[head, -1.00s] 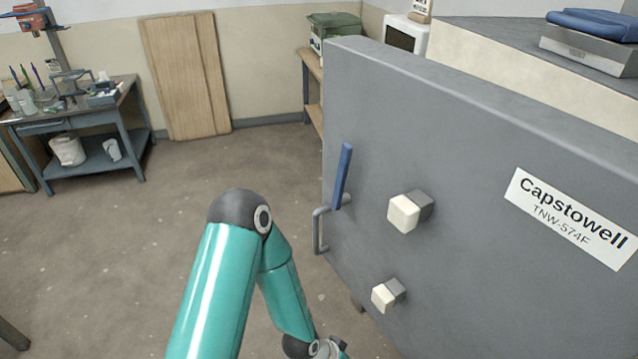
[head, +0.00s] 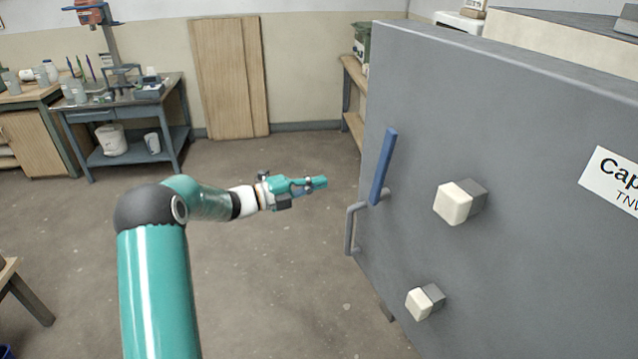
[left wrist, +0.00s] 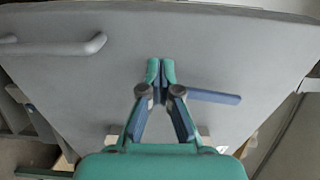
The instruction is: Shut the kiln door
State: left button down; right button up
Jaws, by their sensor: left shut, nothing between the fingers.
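The kiln door (head: 520,200) is a large grey slab with a name plate, filling the right side of the head view. Its free edge is at the left, with a grey bar handle (head: 352,228) and a blue lever (head: 383,167). My left gripper (head: 322,183) is shut and empty, left of that edge and a little apart from the handle in the picture. In the left wrist view the shut fingertips (left wrist: 160,70) point at the grey door face (left wrist: 215,50), with the handle (left wrist: 50,47) upper left and the lever (left wrist: 212,97) right. Contact cannot be told. My right gripper is out of view.
Two pale square knobs, an upper (head: 457,203) and a lower (head: 422,302), stick out from the door face. The cream kiln body (head: 560,40) shows behind the door. A blue workbench (head: 125,110) stands at the back left. The floor between is clear.

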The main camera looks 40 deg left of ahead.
aim_at(366, 171)
pick_arm(q)
jog(key=p+x, duration=0.3)
jog(key=x, duration=0.8)
jog(key=shift+w+p, duration=0.15)
jog(key=shift+p, duration=0.2)
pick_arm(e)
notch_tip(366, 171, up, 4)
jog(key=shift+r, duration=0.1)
